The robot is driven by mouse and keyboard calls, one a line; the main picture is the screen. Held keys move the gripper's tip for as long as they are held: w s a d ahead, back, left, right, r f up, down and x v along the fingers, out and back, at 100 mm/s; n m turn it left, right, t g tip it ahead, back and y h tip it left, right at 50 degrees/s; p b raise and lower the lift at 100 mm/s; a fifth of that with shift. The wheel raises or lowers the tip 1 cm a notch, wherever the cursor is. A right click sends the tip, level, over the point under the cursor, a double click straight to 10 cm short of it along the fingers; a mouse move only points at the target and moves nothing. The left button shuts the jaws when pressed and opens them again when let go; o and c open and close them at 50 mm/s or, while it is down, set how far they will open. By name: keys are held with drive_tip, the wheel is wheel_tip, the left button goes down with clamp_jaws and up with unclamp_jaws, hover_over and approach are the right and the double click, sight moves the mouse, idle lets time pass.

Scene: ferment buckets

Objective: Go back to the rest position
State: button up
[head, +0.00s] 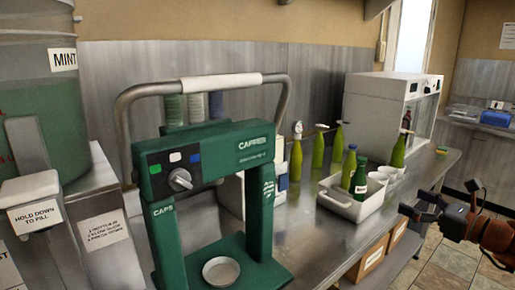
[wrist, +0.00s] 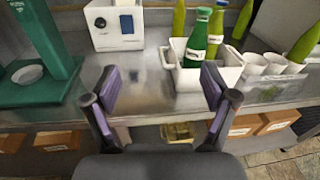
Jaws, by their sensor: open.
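My gripper (wrist: 160,90) is open and empty in the wrist view, its two fingers spread over the front edge of the steel counter. In the head view my gripper (head: 470,215) is at the right, off the counter's front edge and apart from everything on it. A white tub (head: 337,200) on the counter holds a yellow-green bottle (head: 349,167) and a dark green bottle (head: 361,178). The tub (wrist: 225,76) also shows in the wrist view, beyond the right finger. The green capper (head: 215,185) stands at the front left with a round dish on its base.
Several green bottles stand behind the tub, near a white cabinet (head: 385,110). White cups (head: 390,173) stand beside the tub. A mint dispenser (head: 40,90) stands at the far left. Boxes (head: 368,258) sit on the shelf below. Tiled floor (head: 450,262) is open at the right.

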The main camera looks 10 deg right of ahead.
drive_tip(key=a+f+n+g+y+b, duration=0.1)
drive_tip(key=a+f+n+g+y, duration=0.2)
drive_tip(key=a, duration=0.6)
drive_tip(key=a+f+n+g+y+b, duration=0.1)
drive_tip(key=a+f+n+g, duration=0.15)
drive_tip(key=a+n, duration=0.4)
drive_tip(key=s+a+f+n+g+b, duration=0.1)
drive_tip(key=s+a+f+n+g, duration=0.15)
drive_tip(key=a, duration=0.35)
drive_tip(key=s+a+f+n+g+h+b, duration=0.1)
drive_tip(key=s+a+f+n+g, duration=0.15)
drive_tip(key=s+a, duration=0.2)
drive_tip(key=s+a+f+n+g+b, duration=0.1)
drive_tip(key=s+a+f+n+g, duration=0.1)
drive_tip(key=a+f, duration=0.3)
drive_tip(key=s+a+f+n+g+h+b, duration=0.4)
drive_tip(key=s+f+n, duration=0.4)
drive_tip(key=s, duration=0.5)
drive_tip(key=s+d+f+n+g+h, duration=0.2)
drive_tip(key=s+d+f+n+h, duration=0.2)
drive_tip(key=s+d+n+h, duration=0.3)
wheel_tip(320, 180, up, 19)
drive_tip(key=m+y+p, duration=0.1)
drive_tip(key=p, duration=1.6)
drive_tip(key=shift+s+a+t, duration=0.2)
drive_tip(key=shift+a+t, duration=0.05)
drive_tip(key=shift+t, duration=0.2)
drive_tip(key=shift+f, duration=0.1)
